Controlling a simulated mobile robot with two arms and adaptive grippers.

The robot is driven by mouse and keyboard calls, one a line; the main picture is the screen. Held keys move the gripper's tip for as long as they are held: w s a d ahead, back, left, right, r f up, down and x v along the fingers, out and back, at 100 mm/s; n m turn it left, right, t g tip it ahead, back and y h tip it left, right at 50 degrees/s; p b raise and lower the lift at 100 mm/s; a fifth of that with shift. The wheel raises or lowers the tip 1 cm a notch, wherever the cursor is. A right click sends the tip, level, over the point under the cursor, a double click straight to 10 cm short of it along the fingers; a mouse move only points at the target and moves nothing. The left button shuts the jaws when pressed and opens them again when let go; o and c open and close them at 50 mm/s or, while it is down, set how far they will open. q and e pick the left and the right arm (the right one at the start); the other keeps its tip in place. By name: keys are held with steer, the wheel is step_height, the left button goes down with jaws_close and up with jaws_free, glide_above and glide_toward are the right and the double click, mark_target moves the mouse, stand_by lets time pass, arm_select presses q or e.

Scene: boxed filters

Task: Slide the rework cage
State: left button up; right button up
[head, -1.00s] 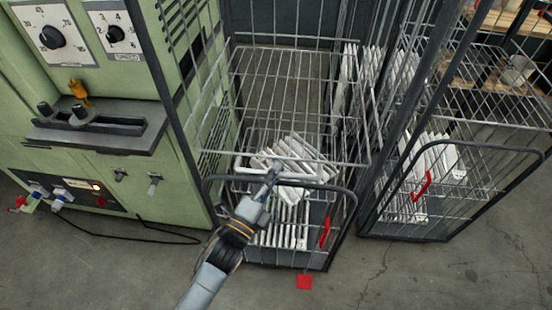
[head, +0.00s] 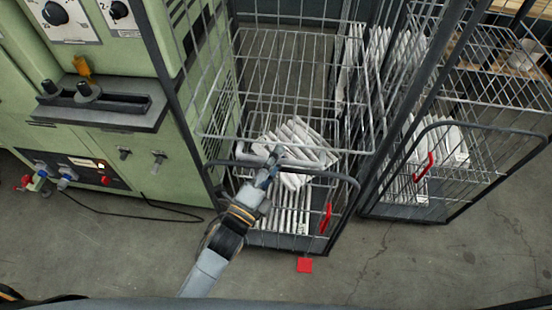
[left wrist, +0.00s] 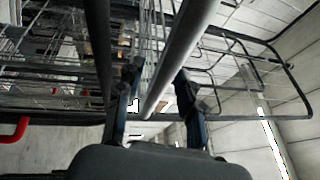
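A wire roll cage (head: 349,203) with a grey base stands in the middle of the head view. White pleated filters lie in it, some tilted on top of others. A second similar cage (head: 505,184) stands to its right; no readable label shows which is the rework cage. My left gripper (head: 272,158) is at the front of the middle cage, at its pale handle bar. In the left wrist view my left gripper (left wrist: 158,100) has its fingers apart, with a grey bar (left wrist: 182,45) running between them and space visible beside it. My right gripper is out of view.
A green machine (head: 160,185) with dials stands close to the cage's left, with a black cable on the floor. The concrete floor (head: 400,270) in front is clear.

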arm_select(q)
steer(key=v, duration=1.2)
stand_by(0.3)
steer(key=s+a+f+n+g+y, duration=0.1)
steer(key=a+f+n+g+y, duration=0.15)
steer(key=f, duration=0.75)
steer(key=s+a+f+n+g+y, duration=0.15)
steer(key=f+n, duration=0.25)
steer(key=f, duration=0.5)
steer(key=s+a+f+n+g+y, duration=0.2)
steer(key=f+n+g, duration=0.15)
steer(key=f, duration=0.65)
steer(key=s+a+f+n+g+y, duration=0.1)
steer(key=s+a+f+n+g, duration=0.2)
steer(key=s+f, duration=0.3)
steer(key=s+a+f+n+g+y, duration=0.1)
steer(key=s+a+f+n+g, duration=0.2)
steer(key=s, duration=0.7)
steer(key=s+a+f+n+g+y, duration=0.1)
steer(key=s+a+f+n+g, duration=0.2)
steer(key=s+f+n, duration=0.2)
steer(key=s+f, duration=0.3)
steer(key=f, duration=0.3)
steer(key=shift+s+a+n, duration=0.2)
steer(key=shift+n, duration=0.2)
